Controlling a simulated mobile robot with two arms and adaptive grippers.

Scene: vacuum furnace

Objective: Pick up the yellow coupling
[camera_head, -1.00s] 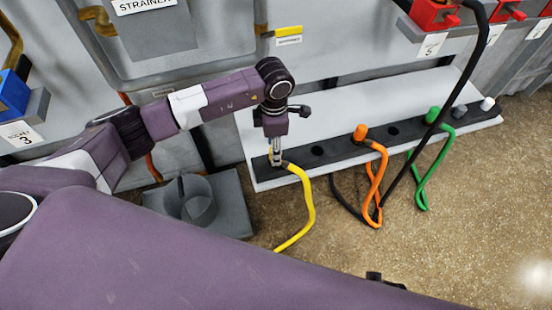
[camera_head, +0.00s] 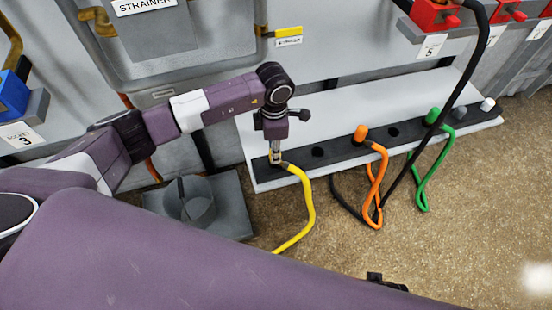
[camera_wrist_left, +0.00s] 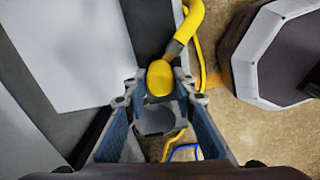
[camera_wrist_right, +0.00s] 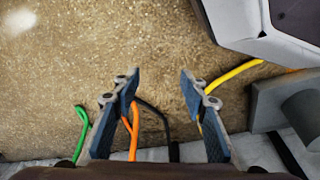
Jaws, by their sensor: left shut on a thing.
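The yellow coupling (camera_wrist_left: 160,79) shows in the left wrist view between the fingertips of my left gripper (camera_wrist_left: 157,88), which is shut on it. A yellow hose (camera_head: 309,205) runs from it down to the floor. In the head view my left gripper (camera_head: 276,157) points down at the left end of the rack's dark strip, and its fingers mostly hide the coupling there. I cannot tell whether the coupling is still seated in the rack. My right gripper (camera_wrist_right: 158,85) is open and empty in the right wrist view, with floor between its fingers.
The white rack (camera_head: 335,120) also holds an orange coupling (camera_head: 360,132) and a green coupling (camera_head: 432,116). Their hoses and a black hose hang in front. A grey block with a round cup (camera_head: 240,205) stands left of the rack. Open floor (camera_head: 440,230) lies in front.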

